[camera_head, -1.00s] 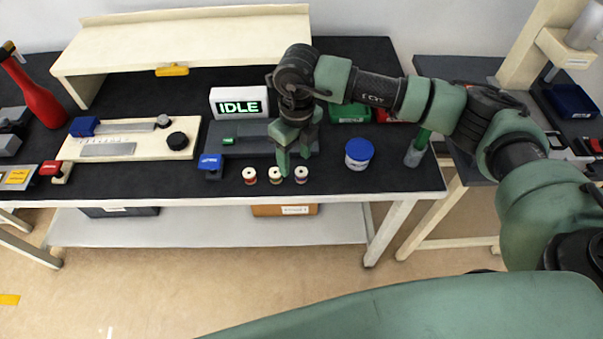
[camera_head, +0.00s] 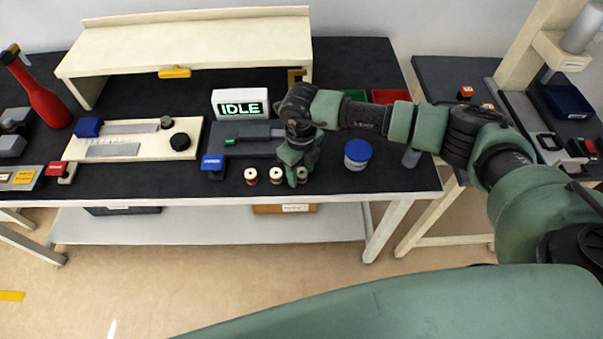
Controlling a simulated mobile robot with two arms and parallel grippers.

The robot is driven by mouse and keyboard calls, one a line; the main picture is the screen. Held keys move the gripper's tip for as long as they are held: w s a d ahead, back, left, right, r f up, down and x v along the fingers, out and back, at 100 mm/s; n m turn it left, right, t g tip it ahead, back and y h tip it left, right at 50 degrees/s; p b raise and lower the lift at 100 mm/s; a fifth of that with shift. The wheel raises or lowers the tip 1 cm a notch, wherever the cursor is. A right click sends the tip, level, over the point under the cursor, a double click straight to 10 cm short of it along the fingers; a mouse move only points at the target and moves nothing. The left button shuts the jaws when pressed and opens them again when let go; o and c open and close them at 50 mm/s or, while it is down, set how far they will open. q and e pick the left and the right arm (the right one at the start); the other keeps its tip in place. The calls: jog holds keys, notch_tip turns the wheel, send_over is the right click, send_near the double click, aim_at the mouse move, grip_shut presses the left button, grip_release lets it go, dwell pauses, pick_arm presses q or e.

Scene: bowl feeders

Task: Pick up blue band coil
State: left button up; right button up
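Three small white-topped coils stand in a row near the front edge of the dark bench: a left coil (camera_head: 250,176), a middle coil (camera_head: 276,175) and a right coil (camera_head: 302,175). Their side bands are too small to name surely; no band reads clearly as blue. My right gripper (camera_head: 296,174) points down at the right coil, with one finger between it and the middle coil. The finger partly hides the right coil. The other finger does not show clearly, so I cannot tell whether the gripper grips it. My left gripper is out of view.
A blue-lidded tub (camera_head: 357,154) stands right of the coils. A blue block (camera_head: 212,166) is to their left. Behind are a grey fixture (camera_head: 255,146) and an IDLE sign (camera_head: 240,104). The bench's front edge (camera_head: 250,200) is close to the coils.

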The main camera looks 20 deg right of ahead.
grip_shut()
jog(key=shift+r, duration=0.2)
